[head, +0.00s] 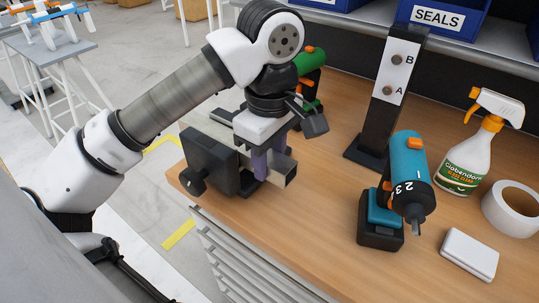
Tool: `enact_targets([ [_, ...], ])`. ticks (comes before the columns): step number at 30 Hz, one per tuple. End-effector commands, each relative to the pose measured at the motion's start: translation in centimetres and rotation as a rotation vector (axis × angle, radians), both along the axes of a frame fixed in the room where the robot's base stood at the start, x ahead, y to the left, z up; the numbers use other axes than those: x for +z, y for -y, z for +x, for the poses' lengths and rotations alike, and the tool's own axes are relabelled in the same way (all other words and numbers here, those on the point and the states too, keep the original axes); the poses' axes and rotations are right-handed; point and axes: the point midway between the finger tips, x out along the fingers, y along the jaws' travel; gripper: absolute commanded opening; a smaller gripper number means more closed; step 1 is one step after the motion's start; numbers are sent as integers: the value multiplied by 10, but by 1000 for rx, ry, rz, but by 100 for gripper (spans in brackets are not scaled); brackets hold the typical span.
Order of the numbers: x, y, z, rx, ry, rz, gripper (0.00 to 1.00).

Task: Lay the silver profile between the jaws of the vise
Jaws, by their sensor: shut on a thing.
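The silver profile (289,176) is a square hollow bar. Its near open end points to the lower right, beside the vise. A silver stretch, likely the same bar, shows behind the vise at upper left. My gripper (261,166), with purple fingers, points down and is shut on the profile. The dark grey vise (206,158) stands at the bench's left front corner, its handle toward the front. The profile runs behind the vise's front block; the far jaw is mostly hidden by my arm, so I cannot tell whether the bar rests in the gap.
A teal drill (407,170) stands right of the vise, and a green tool (310,64) stands behind my gripper. A black post marked A and B (393,85), spray bottle (470,150), tape roll (490,207) and white box (469,254) stand right. Bare wooden bench (305,215) lies between vise and drill.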

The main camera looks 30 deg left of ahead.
Motion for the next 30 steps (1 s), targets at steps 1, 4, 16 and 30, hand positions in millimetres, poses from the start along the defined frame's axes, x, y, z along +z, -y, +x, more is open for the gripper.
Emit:
enact_targets([
  [1,-2,0,0,0,1,1,9],
  [4,-5,0,0,0,1,1,9],
  [16,-6,0,0,0,0,0,62],
  [30,17,0,0,0,0,0,62],
])
